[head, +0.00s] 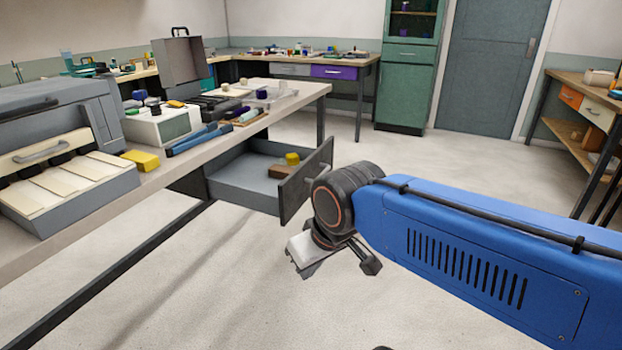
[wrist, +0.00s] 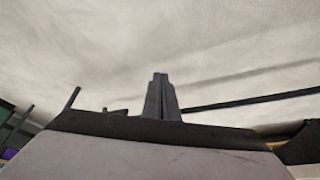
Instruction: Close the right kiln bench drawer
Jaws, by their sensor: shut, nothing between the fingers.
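The kiln bench drawer (head: 240,182) under the bench is pulled well open. Its dark front panel (head: 304,178) stands out into the aisle, with a handle on its outer face. A yellow block (head: 292,158) and a brown block (head: 282,171) lie inside it. My gripper (head: 307,272) is just right of and below the drawer front, nearer the camera, and appears apart from it. In the wrist view my gripper's fingers (wrist: 160,97) are together with nothing between them, over bare floor. The drawer does not clearly show there.
The bench top (head: 150,185) carries a grey kiln (head: 60,115), blue-handled tools (head: 198,138) and a yellow block (head: 141,160). A dark bench rail (head: 110,275) runs low at left. The floor (head: 430,150) to the right is clear.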

